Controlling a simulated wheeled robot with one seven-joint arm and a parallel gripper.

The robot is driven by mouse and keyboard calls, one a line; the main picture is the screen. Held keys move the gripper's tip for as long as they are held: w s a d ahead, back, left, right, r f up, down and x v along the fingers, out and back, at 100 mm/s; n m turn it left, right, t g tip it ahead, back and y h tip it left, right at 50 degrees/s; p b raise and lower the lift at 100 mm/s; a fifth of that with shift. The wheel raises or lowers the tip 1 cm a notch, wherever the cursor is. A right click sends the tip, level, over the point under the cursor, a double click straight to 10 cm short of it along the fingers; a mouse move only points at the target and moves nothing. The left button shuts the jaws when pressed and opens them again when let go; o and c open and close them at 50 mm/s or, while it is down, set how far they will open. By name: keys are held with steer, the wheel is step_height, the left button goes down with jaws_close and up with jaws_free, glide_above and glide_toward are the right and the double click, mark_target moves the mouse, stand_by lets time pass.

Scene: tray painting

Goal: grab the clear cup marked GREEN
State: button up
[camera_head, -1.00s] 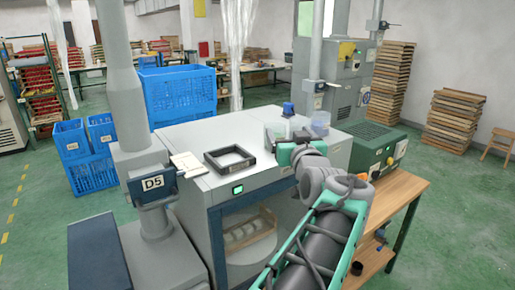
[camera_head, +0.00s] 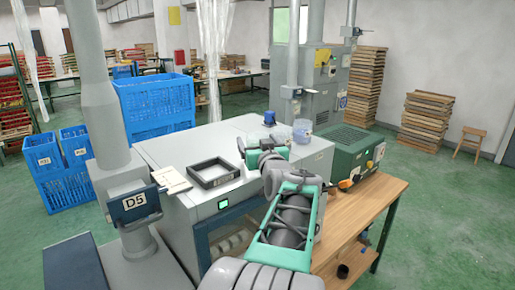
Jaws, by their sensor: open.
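A clear, bluish cup (camera_head: 302,131) stands on top of the grey machine, near its back right edge. No GREEN marking can be read on it at this size. My gripper (camera_head: 262,143) is over the same machine top, left of this cup and apart from it in the picture. Its jaws are open, and I see nothing between them, though the fingertips are small and partly hidden by my wrist. Other cups behind my gripper and wrist may be hidden.
The grey machine (camera_head: 170,150) carries a black square frame (camera_head: 213,181) and a small blue object (camera_head: 269,117). A green machine (camera_head: 345,143) and a wooden table (camera_head: 365,205) stand to the right.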

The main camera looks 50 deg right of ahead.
steer(key=c, duration=1.5)
steer(key=shift+c, duration=0.4)
steer(key=shift+r, duration=0.1)
